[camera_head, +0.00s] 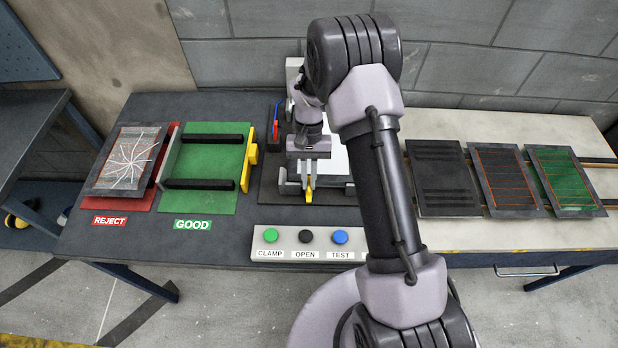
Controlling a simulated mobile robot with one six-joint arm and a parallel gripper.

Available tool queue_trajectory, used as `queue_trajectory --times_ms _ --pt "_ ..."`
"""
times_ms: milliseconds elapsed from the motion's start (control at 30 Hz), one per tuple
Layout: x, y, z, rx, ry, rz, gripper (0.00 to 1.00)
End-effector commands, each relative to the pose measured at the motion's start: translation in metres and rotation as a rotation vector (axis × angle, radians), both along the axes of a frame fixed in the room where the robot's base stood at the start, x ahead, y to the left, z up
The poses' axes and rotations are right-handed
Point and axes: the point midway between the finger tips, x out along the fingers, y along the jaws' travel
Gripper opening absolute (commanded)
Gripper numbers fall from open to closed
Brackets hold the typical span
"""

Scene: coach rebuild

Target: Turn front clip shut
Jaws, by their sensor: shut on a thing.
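My gripper (309,177) points down at the front edge of the test fixture (265,190), in the middle of the bench. It is shut on the yellow front clip (309,194), which shows between and below the fingers. The clip appears to point toward the front; its exact angle is hard to tell. A pale panel (336,160) lies in the fixture behind the gripper. My arm hides the fixture's right side and much of the panel.
Left of the fixture are a green GOOD rack (215,150) with black rails and a red REJECT place (125,200) holding a cracked panel (130,160). In front is a button box (290,254), partly hidden. Several panels (507,175) lie at right.

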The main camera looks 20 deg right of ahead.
Motion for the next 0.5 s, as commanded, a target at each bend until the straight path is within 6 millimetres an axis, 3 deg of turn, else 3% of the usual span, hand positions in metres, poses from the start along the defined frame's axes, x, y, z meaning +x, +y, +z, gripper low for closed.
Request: queue_trajectory --times_ms 200,233,300,500 --pt "0.0007 -0.0002 0.0005 0.0 -0.002 0.002 0.0" --pt "0.0007 -0.0002 0.0005 0.0 -0.002 0.002 0.15" --pt "0.0006 -0.0002 0.0005 0.0 -0.002 0.001 0.29" --pt "0.0003 0.0001 0.0002 0.001 -0.001 0.0 0.31"
